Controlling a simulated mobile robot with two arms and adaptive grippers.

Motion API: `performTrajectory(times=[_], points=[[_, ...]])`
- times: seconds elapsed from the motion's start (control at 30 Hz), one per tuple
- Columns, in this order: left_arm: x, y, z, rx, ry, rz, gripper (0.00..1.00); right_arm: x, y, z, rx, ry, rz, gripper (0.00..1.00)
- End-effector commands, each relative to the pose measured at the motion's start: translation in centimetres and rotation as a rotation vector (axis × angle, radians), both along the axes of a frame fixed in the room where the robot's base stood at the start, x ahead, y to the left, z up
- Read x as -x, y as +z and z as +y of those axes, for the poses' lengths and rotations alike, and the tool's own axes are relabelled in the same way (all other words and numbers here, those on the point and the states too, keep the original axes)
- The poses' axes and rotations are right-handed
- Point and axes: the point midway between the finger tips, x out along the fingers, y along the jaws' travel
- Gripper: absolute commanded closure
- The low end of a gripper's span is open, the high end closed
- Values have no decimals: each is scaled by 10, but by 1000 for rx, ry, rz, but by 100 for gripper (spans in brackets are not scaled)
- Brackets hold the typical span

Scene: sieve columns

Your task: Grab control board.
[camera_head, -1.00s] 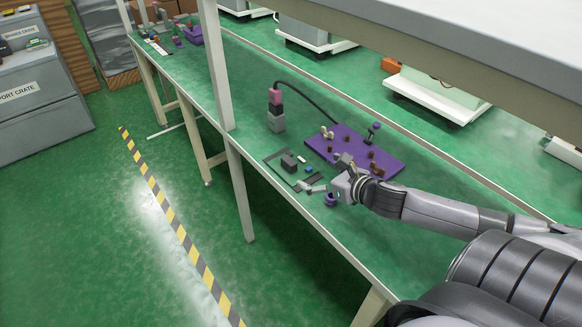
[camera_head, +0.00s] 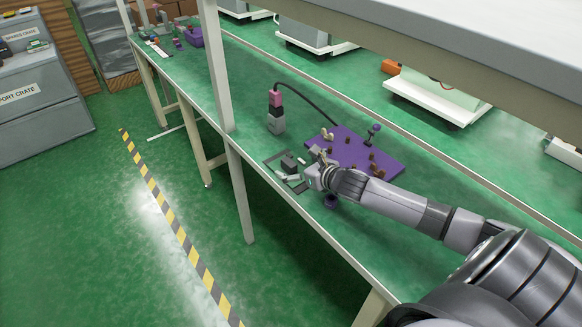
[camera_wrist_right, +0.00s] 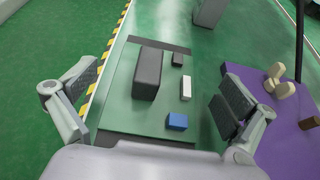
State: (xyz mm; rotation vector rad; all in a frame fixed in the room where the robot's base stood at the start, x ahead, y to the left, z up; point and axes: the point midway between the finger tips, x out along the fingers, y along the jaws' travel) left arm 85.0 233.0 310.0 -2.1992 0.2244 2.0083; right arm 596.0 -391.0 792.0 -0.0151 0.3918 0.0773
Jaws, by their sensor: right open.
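The control board (camera_wrist_right: 125,105) is a flat green board with dark strips at its ends. It carries a large dark grey block (camera_wrist_right: 148,72), a small dark block, a white block (camera_wrist_right: 186,88) and a blue block (camera_wrist_right: 177,121). In the head view it lies on the green bench (camera_head: 268,163), partly hidden by my right gripper (camera_head: 302,165). In the right wrist view my right gripper (camera_wrist_right: 158,108) is open and empty, its fingers on either side of the board, seemingly above it. My left gripper is not in view.
A purple plate (camera_head: 370,155) with several small brown parts lies beside the board. A grey and pink tool (camera_head: 276,112) with a black cable stands behind it. A bench post (camera_head: 217,70) rises to the left, and an upper shelf (camera_head: 440,45) overhangs the right.

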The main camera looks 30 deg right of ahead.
Motion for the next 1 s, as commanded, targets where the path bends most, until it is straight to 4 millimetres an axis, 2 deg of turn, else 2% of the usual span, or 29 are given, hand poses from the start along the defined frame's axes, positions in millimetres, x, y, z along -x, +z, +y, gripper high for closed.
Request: performTrajectory(times=[0.03,0.2,0.47,1.0], points=[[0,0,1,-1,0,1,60,-8,-2,1,-3,-2,-2,0],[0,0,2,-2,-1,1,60,-20,-8,2,0,-1,0,0],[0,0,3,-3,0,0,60,-21,-9,2,1,0,1,0],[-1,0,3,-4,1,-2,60,-21,-9,2,0,1,1,35]])
